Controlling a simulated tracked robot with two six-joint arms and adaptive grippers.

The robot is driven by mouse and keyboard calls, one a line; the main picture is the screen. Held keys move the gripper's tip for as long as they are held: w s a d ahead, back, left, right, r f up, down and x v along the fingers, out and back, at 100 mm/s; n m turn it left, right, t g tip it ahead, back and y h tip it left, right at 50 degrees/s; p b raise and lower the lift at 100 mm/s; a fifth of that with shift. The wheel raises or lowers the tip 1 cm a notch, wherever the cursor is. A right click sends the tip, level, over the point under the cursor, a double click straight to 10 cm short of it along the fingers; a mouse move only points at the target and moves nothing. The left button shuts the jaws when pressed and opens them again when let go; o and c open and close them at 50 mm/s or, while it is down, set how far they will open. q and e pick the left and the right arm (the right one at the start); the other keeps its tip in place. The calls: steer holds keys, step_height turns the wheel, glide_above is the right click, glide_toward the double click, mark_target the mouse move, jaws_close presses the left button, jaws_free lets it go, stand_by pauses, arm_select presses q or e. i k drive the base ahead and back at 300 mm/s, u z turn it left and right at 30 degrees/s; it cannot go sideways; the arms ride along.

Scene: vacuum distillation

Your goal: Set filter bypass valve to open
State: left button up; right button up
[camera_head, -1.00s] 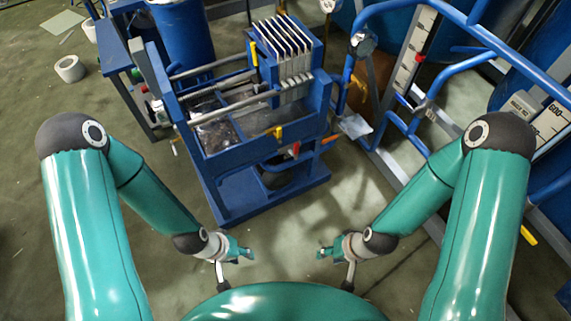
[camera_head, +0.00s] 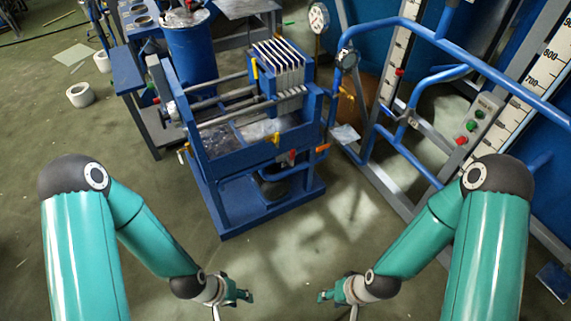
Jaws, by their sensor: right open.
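A blue filter press (camera_head: 235,205) stands ahead of me on the floor, with a stack of upright plates (camera_head: 279,62) at its right end. On its near right side are a yellow handle (camera_head: 277,136), a red handle (camera_head: 292,155) and an orange handle (camera_head: 322,148). I cannot tell which of them is the filter bypass valve, or its setting. My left gripper (camera_head: 246,295) is empty in front of the press, low in view; its jaw opening is unclear. My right gripper (camera_head: 322,296) is open and empty, to the right of it. Both are well apart from the handles.
Blue railings (camera_head: 440,45) and a tall graduated scale (camera_head: 540,62) stand at the right, with a button panel (camera_head: 478,120). A round gauge (camera_head: 318,17) is behind the press. A white roll (camera_head: 80,95) lies at the left. The floor before the press is clear.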

mark_target(320, 148)
steer(key=z, duration=0.1)
steer(key=i, duration=0.95)
steer(key=u, duration=0.05)
